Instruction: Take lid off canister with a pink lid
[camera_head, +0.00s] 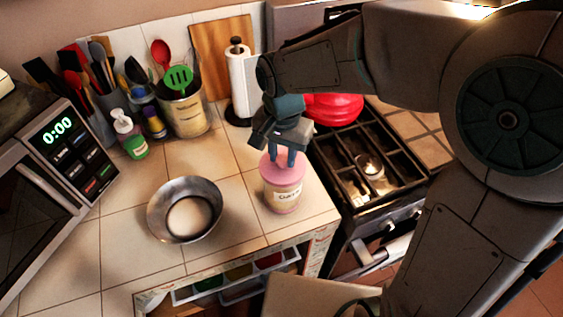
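The canister (284,196) is a short jar with a pink lid (284,173) and a pale label with dark lettering. It stands upright on the tiled counter near the front right corner. The lid sits on top of the canister. My gripper (283,158) points down directly above the lid, with its two fingertips at the lid's top. The fingers are a little apart, but whether they hold a knob or have a gap between them is too small to tell. The fingers hide part of the lid's top.
A metal bowl (185,210) sits left of the canister. A stove (367,165) with a red pot (333,107) is at the right. A paper towel roll (238,85), utensil holder (184,110) and green bottle (129,135) stand behind. An open drawer (225,285) is below the counter.

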